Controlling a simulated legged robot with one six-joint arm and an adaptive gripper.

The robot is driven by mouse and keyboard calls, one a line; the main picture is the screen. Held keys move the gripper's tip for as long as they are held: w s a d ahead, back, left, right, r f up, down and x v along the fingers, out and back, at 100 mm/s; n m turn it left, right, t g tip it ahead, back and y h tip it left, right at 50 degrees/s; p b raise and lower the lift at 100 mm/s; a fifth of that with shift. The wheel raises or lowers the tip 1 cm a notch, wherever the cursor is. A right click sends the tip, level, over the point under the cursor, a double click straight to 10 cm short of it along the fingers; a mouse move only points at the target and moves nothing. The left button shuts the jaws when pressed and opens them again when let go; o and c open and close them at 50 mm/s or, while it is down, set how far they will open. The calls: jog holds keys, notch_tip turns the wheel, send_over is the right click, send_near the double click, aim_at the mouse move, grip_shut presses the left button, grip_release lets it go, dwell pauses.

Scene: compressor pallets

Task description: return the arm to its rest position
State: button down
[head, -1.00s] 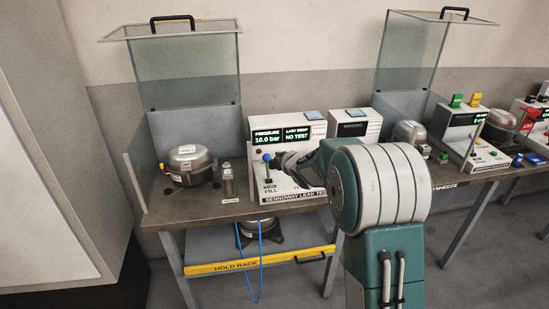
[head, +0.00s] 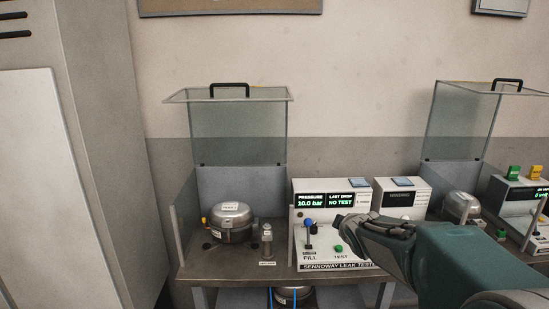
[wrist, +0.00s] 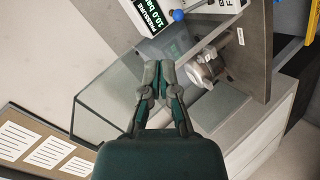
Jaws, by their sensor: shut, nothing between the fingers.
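My gripper (head: 343,222) is shut and empty. In the head view it points left in front of the leak tester (head: 326,185), with my green arm reaching in from the lower right. I cannot tell whether it touches the panel. The tester's displays read 10.0 bar and NO TEST. The blue-knobbed FILL lever (head: 308,223) stands left of the gripper, and a green TEST button (head: 338,248) lies below it. In the wrist view the closed fingers (wrist: 158,70) sit mid-picture with nothing between them, and the blue knob (wrist: 178,15) shows above them.
A steel compressor (head: 231,220) sits on the bench (head: 222,265) under a raised clear guard (head: 238,135). A small metal fitting (head: 267,240) stands beside it. A second compressor (head: 461,207) and another tester (head: 518,190) are at right. A tall cabinet (head: 75,170) fills the left.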

jog(key=s+a+m+g, duration=0.1)
jog(key=s+m, duration=0.3)
jog(key=s, duration=0.7)
jog(key=s+a+f+m+g, duration=0.1)
jog(key=s+m+g, duration=0.2)
jog(key=s, duration=0.8)
jog(key=s+a+m+g, duration=0.1)
jog(key=s+m, duration=0.4)
jog(key=s, duration=0.6)
jog(key=shift+s+a+f+g+y, duration=0.2)
jog(key=shift+a+g+y, duration=0.15)
jog(key=shift+g, duration=0.35)
